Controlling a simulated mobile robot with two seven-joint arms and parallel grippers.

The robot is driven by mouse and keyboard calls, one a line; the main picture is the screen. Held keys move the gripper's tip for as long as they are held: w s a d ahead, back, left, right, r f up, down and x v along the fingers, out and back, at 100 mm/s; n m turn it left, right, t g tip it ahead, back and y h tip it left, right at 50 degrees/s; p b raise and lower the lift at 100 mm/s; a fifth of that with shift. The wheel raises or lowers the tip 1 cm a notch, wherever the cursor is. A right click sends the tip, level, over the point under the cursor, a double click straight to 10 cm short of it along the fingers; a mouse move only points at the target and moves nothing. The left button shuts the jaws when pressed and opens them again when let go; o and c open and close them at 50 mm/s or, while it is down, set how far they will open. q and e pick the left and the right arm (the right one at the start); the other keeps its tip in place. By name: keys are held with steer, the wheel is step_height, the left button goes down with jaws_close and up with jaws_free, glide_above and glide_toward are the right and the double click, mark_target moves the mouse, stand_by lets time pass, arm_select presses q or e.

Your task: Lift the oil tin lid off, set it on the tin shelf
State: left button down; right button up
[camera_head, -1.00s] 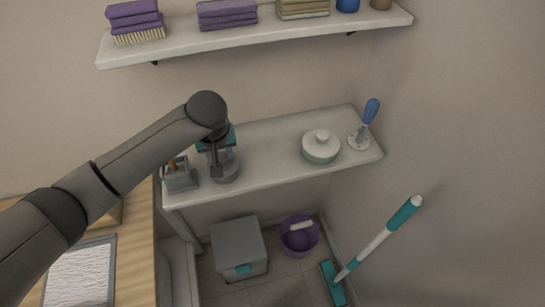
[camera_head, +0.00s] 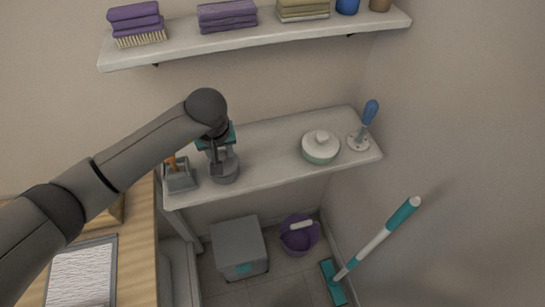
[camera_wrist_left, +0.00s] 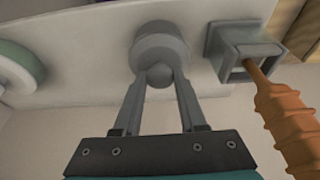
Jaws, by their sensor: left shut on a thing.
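The grey oil tin (camera_head: 225,174) stands upright near the left end of the white lower shelf (camera_head: 275,163), which I take to be the tin shelf. My left gripper (camera_head: 217,166) reaches down onto its top. In the left wrist view, the round grey lid (camera_wrist_left: 160,45) has a ball-like knob (camera_wrist_left: 159,77) between my fingertips, and the gripper is shut on this knob. The lid appears to be on the tin; I cannot see a gap. My right gripper is not in view.
A grey square holder (camera_head: 180,179) with an orange-handled tool stands close left of the tin. A white-lidded green pot (camera_head: 321,149) and a blue-handled brush (camera_head: 366,122) stand further right. Bare shelf lies between tin and pot. An upper shelf (camera_head: 255,40) overhangs behind.

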arm_select(q)
steer(key=shift+r+p, duration=1.2)
steer(key=shift+r, duration=0.7)
